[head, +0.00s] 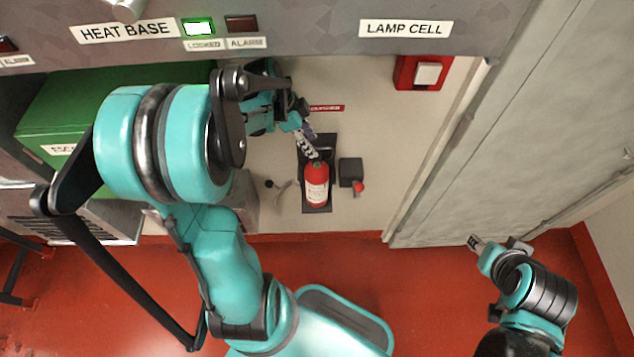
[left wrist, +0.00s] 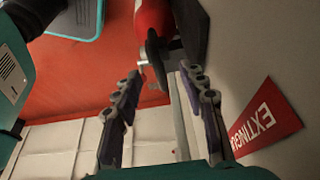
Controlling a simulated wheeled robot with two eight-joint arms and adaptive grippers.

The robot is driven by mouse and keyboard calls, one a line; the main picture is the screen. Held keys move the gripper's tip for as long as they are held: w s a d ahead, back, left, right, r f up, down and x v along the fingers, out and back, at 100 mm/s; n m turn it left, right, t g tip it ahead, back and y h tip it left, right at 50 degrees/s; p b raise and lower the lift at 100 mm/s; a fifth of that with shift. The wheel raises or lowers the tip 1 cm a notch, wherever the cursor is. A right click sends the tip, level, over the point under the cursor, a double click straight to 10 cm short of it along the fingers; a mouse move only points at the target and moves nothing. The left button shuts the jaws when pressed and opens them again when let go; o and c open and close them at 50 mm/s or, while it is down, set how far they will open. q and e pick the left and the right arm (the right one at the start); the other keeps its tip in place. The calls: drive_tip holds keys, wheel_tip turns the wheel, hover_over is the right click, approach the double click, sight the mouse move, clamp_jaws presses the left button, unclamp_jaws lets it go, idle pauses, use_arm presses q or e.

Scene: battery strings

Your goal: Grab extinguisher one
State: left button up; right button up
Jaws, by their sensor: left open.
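The fire extinguisher (head: 316,184) is red with a white label and stands upright against a black backing plate (head: 331,146) on the wall. In the left wrist view its red body (left wrist: 152,20) shows at the top, with its dark valve and handle (left wrist: 155,55) towards me. My left gripper (head: 309,146) is at the top of the extinguisher in the head view. In the left wrist view the left gripper (left wrist: 165,88) is open, its fingers either side of the line to the handle, with nothing between the tips. My right gripper (head: 494,243) is far to the right, low, its jaws unclear.
A red EXTINGUISHER sign (left wrist: 268,118) is on the wall beside the left fingers. A black box (head: 351,171) with a red knob (head: 358,187) is right of the extinguisher. A green cabinet (head: 70,110) stands left, a grey door (head: 490,140) right. The red floor (head: 420,290) is open.

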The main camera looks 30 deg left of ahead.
sight(316, 158)
use_arm(q)
drive_tip(key=b+x, duration=0.1)
drive_tip(key=x, duration=0.2)
drive_tip(key=shift+s+a, duration=0.1)
drive_tip(key=shift+a, duration=0.1)
drive_tip(key=f+b, duration=0.1)
drive_tip(key=f, duration=0.2)
drive_tip(key=f+b, duration=0.1)
drive_tip(key=shift+d+f+b, duration=0.2)
drive_tip(key=shift+d+b, duration=0.1)
drive_tip(key=shift+d, duration=0.05)
drive_tip(key=shift+w+d+f, duration=0.1)
drive_tip(key=shift+w+f, duration=0.15)
drive_tip(key=shift+f, duration=0.05)
drive_tip(key=shift+r, duration=0.1)
clamp_jaws()
